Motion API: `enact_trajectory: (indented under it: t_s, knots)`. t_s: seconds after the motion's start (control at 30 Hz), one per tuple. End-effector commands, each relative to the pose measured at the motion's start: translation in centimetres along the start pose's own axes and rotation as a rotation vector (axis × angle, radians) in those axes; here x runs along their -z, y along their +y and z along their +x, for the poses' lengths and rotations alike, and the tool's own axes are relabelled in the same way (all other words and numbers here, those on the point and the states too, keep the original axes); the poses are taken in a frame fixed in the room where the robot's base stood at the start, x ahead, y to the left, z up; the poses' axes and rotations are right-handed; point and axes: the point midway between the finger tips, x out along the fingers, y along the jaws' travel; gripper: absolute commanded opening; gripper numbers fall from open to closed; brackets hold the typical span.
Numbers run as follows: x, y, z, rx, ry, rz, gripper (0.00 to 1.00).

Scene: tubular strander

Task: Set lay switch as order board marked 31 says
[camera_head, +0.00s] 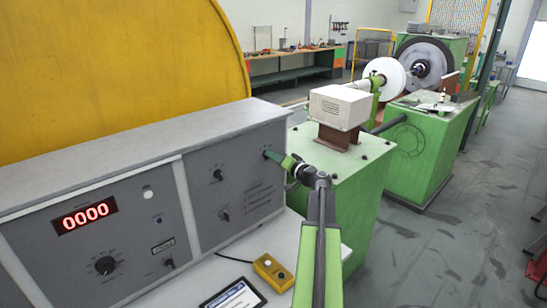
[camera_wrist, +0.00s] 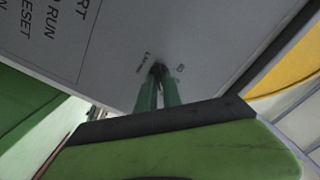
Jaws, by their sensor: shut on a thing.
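My gripper (camera_head: 270,156) reaches the upper right of the grey right-hand control panel (camera_head: 238,180). In the wrist view its two green fingers (camera_wrist: 158,85) are shut on a small dark switch knob (camera_wrist: 157,69) on the panel face. Small labels stand on both sides of the knob, too small to read surely. The fingers cover most of the knob, so its pointer setting cannot be told. In the head view the knob is hidden by the gripper. A dark-framed board (camera_head: 235,295) with a white sheet lies on the desk, cut by the lower edge; its writing and number are not readable.
The left panel has a red display (camera_head: 84,216) reading 0000 and a large dial (camera_head: 105,265). Two other knobs sit left of my gripper on the right panel. A yellow button box (camera_head: 273,270) lies on the desk. Green machine housings (camera_head: 345,190) stand to the right, with open floor beyond.

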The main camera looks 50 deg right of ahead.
Motion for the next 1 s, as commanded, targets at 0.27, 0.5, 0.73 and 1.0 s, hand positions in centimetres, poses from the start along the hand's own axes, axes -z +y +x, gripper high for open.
enact_trajectory:
  t_s: [0.27, 0.5, 0.73, 1.0]
  knots:
    - [0.0, 0.0, 0.0, 0.000, 0.000, 0.001, 0.32]
    - [0.0, 0.0, 0.0, 0.000, 0.000, 0.000, 0.32]
    - [-0.1, -0.1, -3.0, -0.002, 0.002, 0.000, 0.32]
    - [-0.1, -0.1, -10.7, -0.003, 0.003, 0.000, 0.32]
